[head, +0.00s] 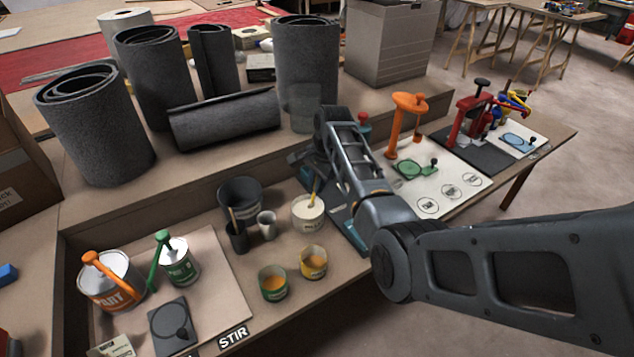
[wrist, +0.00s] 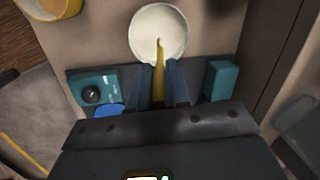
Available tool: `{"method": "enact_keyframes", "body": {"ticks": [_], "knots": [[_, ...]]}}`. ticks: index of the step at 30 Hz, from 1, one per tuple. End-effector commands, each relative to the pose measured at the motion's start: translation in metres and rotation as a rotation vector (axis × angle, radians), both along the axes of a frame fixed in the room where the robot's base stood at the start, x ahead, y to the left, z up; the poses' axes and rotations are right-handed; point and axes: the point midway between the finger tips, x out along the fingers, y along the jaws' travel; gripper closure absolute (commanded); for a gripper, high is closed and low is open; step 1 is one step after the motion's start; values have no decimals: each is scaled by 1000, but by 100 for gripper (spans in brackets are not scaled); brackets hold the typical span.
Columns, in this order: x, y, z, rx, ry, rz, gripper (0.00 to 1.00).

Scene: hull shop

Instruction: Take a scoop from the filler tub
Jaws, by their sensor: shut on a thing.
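The filler tub (head: 308,216) is a round pale tub standing on the bench in the middle of the head view. In the wrist view the tub (wrist: 142,32) shows from above, with a smooth cream filling. A yellow scoop (wrist: 158,88) is between my gripper's fingers (wrist: 163,82), which are shut on its handle. The scoop's far end reaches over or into the filling; how deep it sits is not clear. In the head view my gripper (head: 306,168) is partly hidden by my own wrist, just behind and above the tub.
A dark bucket (head: 240,194), a dark cup (head: 237,240) and a small grey cup (head: 267,226) stand left of the tub. Two cups of orange stuff (head: 273,283) (head: 313,263) are in front. Paint cans (head: 108,284) (head: 178,262) stand at left. Grey rolls (head: 305,62) stand behind.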

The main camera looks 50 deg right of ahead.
Motion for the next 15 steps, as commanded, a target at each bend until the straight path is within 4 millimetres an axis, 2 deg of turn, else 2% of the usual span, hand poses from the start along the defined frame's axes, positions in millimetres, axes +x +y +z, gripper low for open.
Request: {"method": "enact_keyframes", "body": {"ticks": [1, 15], "knots": [[0, 0, 7, 0, 0, 0, 100], [0, 0, 36, 0, 0, 0, 100]]}}
